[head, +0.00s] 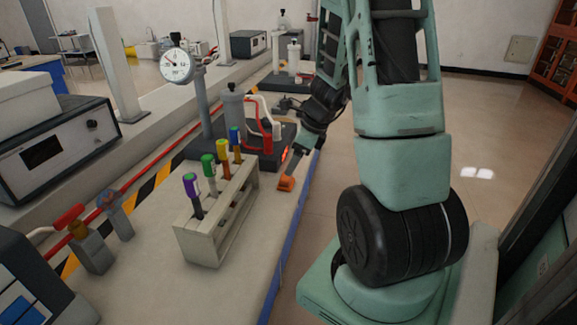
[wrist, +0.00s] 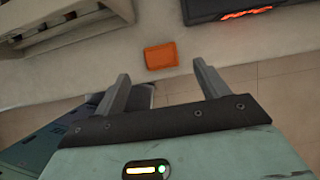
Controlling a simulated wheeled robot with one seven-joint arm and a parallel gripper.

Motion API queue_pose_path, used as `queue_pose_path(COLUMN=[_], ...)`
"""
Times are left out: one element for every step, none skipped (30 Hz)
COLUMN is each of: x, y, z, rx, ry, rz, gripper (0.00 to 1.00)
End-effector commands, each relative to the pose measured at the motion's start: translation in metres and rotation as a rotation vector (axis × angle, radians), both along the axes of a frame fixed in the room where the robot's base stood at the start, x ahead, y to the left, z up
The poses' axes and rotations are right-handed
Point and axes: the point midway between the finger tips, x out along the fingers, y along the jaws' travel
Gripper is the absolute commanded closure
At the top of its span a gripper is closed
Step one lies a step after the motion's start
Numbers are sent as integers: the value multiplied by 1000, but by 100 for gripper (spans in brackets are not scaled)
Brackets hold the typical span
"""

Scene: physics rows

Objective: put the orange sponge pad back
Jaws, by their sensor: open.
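The orange sponge pad (head: 286,184) lies flat on the bench top near its blue front edge, to the right of the wooden rack. It also shows in the wrist view (wrist: 161,56), just beyond my fingertips and roughly centred between them. My gripper (head: 299,154) is above the bench near the pad in the head view. In the wrist view its two grey fingers (wrist: 160,76) are spread apart with nothing between them.
A wooden rack (head: 217,213) with several coloured-cap tubes stands left of the pad. A dark instrument base (head: 255,145) with a gauge (head: 177,65) stands behind it. Two small valve fittings (head: 92,250) stand at the left. The bench front (head: 240,290) is clear.

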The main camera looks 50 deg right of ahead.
Motion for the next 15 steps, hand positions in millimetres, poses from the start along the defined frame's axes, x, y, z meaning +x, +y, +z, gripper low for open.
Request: queue_pose_path(x=[-3, -5, -8, -9, -11, -12, -14, -14, -16, -16, -17, -17, -17, -18, -18], y=[-2, -2, -3, -4, -5, -5, -6, -6, -7, -7, -7, -7, -7, -7, -7], z=[14, 19, 25, 28, 32, 36, 38, 40, 42, 43, 44, 45, 45, 45, 45], rx=[-3, -3, -2, -2, -3, -2, -1, -1, -1, -1, -1, 0, 0, 0, 0], ry=[-2, -2, -2, -2, -2, -2, -2, -1, 0, 0, 0, 1, 1, 1, 1], rz=[1, 1, 1, 1, 0, 0, 1, 1, 1, 1, 0, 0, 0, 0, 0], gripper=[26, 26, 26, 26, 26, 26, 26, 26, 26, 26, 26, 26, 26, 26, 26])
